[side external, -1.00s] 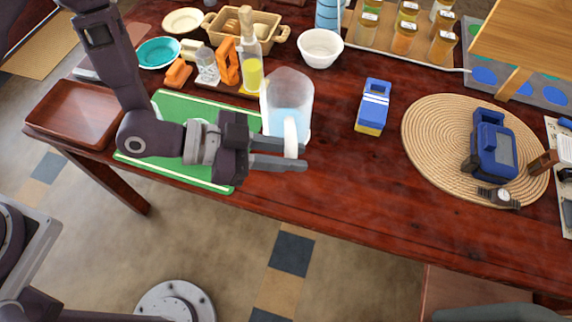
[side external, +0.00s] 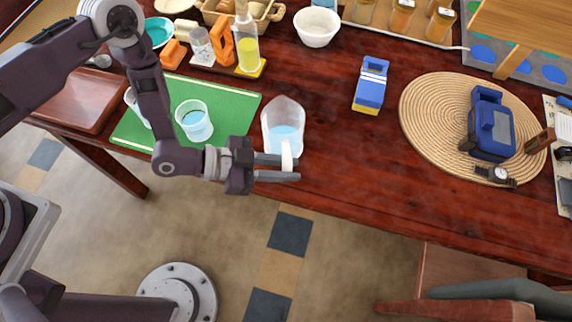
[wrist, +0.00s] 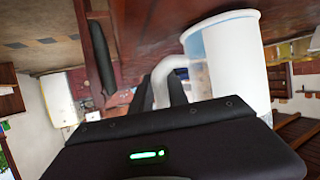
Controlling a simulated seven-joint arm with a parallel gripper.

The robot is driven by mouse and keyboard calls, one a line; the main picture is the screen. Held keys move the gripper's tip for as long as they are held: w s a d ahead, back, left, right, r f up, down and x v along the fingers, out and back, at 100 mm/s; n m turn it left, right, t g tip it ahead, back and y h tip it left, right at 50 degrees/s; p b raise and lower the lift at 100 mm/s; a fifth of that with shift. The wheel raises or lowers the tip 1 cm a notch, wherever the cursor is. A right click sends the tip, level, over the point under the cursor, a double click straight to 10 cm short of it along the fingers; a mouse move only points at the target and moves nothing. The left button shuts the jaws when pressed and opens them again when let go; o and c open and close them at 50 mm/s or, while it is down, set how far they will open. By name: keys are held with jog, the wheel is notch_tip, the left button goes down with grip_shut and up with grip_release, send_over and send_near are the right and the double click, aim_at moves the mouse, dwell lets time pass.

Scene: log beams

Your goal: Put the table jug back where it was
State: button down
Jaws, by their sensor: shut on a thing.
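The table jug (side external: 283,122) is clear with pale blue liquid in it and a white handle. It is upright, just right of the green mat, near the table's front edge. My gripper (side external: 290,168) is shut on the handle from the front left. In the wrist view the jug (wrist: 230,65) is large at the right, and its handle (wrist: 166,80) curves down between my fingers. The jug's base is close to the table top; I cannot tell if it touches.
The green mat (side external: 235,103) carries a glass of blue liquid (side external: 194,120) and a partly hidden second one. A bottle of yellow liquid (side external: 247,45) stands behind. The wood between carton and front edge is clear.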

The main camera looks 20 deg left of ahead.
jog(key=shift+f, duration=0.1)
jog(key=c, duration=1.3)
grip_release()
